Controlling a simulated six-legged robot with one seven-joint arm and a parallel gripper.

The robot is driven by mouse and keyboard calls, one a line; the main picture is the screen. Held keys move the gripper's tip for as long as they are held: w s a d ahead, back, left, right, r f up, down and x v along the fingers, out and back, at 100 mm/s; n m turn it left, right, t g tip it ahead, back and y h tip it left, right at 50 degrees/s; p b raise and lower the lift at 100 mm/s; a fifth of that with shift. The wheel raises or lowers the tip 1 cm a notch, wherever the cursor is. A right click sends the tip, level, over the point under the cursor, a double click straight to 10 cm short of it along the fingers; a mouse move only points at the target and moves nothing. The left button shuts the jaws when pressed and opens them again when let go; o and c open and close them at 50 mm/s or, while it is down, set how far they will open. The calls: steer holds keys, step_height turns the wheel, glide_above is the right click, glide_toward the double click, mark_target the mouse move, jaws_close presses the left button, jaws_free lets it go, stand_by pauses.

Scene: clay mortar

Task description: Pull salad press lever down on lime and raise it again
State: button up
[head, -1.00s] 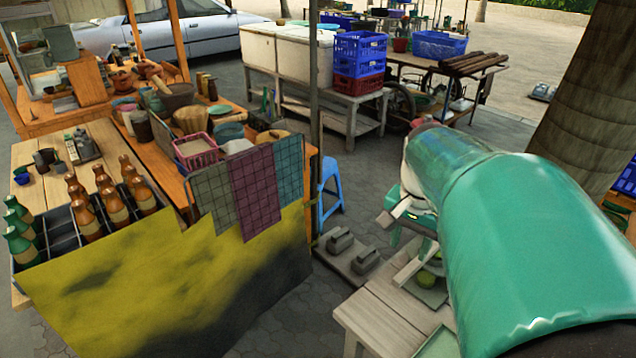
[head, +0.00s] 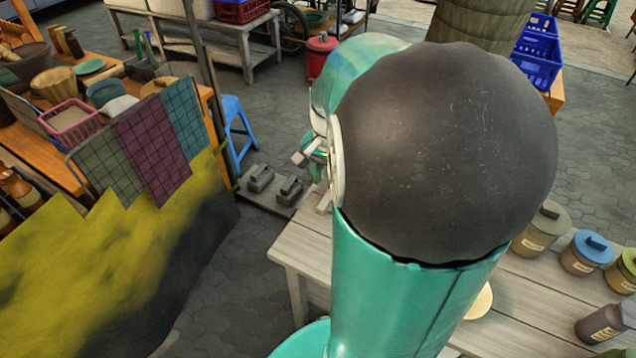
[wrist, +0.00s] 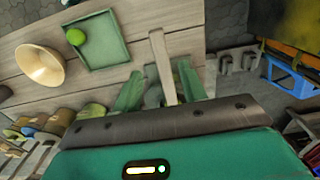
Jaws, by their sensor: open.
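In the wrist view, a pale wooden bar (wrist: 161,62), which looks like the press lever, runs over the table between the fingers of my gripper (wrist: 160,90). My gripper is open, with one green finger on each side of the bar. I cannot tell whether they touch it. The green lime (wrist: 76,37) sits on a square green tray (wrist: 107,62), left of the bar and apart from it. In the head view, my arm hides the lime and most of the press. Only a little of my gripper (head: 317,150) shows past the arm.
A round wooden bowl (wrist: 40,66) stands beside the tray. Jars with lids (head: 541,229) (head: 585,253) stand on the right of the wooden table (head: 308,246). Grey weights (head: 275,183) and a blue stool (head: 236,130) are left of it. Paved floor lies between the tables.

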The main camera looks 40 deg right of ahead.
step_height(320, 180, down, 6)
steer(key=shift+w+r, duration=0.15)
steer(key=shift+r, duration=0.1)
jaws_close()
